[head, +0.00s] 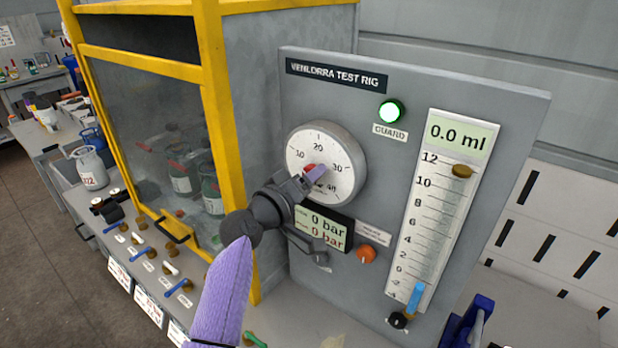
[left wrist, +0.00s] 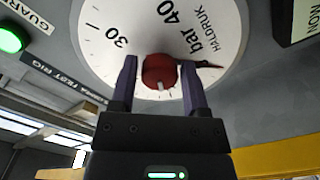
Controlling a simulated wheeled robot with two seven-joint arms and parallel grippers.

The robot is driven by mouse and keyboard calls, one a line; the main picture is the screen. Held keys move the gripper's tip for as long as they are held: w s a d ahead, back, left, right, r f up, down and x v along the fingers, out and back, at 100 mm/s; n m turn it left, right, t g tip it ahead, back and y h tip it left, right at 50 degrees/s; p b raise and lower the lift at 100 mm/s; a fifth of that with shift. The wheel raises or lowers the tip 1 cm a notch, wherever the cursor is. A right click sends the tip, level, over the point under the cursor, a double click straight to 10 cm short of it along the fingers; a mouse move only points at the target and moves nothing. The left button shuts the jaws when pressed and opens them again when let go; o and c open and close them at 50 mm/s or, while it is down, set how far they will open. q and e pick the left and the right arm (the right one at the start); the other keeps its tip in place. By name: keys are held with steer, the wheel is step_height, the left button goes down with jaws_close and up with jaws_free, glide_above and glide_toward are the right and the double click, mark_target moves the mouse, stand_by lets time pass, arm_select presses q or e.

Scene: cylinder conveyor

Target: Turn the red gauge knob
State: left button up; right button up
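The red knob (head: 311,170) sits at the centre of the round white dial gauge (head: 345,183) on the grey test rig panel, mostly covered by my left gripper (head: 310,178) in the head view. In the left wrist view the red knob (left wrist: 160,71) shows a white mark on its lower side, and a dark needle points right. My left gripper's two purple fingers (left wrist: 160,80) stand on either side of the knob. They look open, with a narrow gap at the left finger; contact at the right finger is unclear. My right gripper is not in view.
A lit green guard lamp (head: 391,111) and a tall scale (head: 443,205) are right of the gauge. The display (head: 323,228), reading 0 bar, and an orange knob (head: 366,254) lie below it. A yellow-framed cabinet (head: 222,120) stands left. Small valves (head: 150,254) line the bench.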

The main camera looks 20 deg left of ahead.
arm_select(q)
steer(key=shift+o, duration=1.2)
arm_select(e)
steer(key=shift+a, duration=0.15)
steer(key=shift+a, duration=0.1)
arm_select(q)
steer(key=v, duration=1)
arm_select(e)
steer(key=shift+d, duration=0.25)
